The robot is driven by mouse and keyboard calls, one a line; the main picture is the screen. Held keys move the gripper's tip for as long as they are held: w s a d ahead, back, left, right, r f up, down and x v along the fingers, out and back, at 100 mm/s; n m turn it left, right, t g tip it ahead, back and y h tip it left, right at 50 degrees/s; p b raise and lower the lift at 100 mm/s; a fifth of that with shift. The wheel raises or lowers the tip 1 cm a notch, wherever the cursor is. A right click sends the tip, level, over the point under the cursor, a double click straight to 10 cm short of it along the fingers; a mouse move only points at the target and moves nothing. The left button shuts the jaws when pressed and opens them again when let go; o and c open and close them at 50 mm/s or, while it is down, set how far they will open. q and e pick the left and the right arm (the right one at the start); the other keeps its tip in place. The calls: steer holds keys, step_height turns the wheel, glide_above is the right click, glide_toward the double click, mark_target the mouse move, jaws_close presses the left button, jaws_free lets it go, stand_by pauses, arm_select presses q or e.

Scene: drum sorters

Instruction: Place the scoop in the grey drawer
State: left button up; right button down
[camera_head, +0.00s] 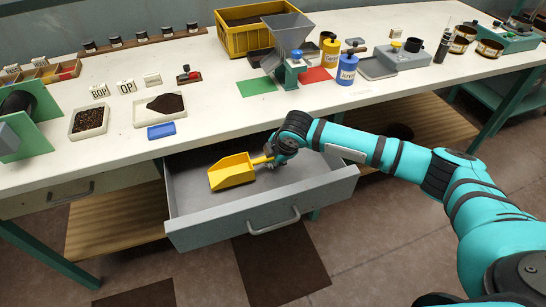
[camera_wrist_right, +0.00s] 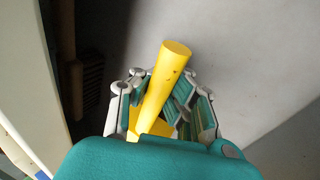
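The yellow scoop (camera_head: 232,172) is inside the pulled-out grey drawer (camera_head: 262,217), its handle toward my right gripper. I cannot tell whether it rests on the drawer floor or is held just above it. My right gripper (camera_head: 268,157) reaches down over the drawer's right part and is shut on the handle. In the right wrist view the scoop's handle (camera_wrist_right: 165,80) sticks up between the fingers of my right gripper (camera_wrist_right: 163,95). The fingers hide part of it. My left gripper is not in view.
The white table (camera_head: 215,125) stands behind the drawer. The left of the drawer floor is clear.

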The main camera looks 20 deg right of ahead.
steer(key=shift+f, duration=0.45)
steer(key=c, duration=2)
jaws_free()
steer(key=o, duration=0.5)
steer(key=shift+r, duration=0.4)
steer(key=p+v, duration=0.1)
steer(key=v, duration=1.1)
steer(key=shift+r, duration=0.2)
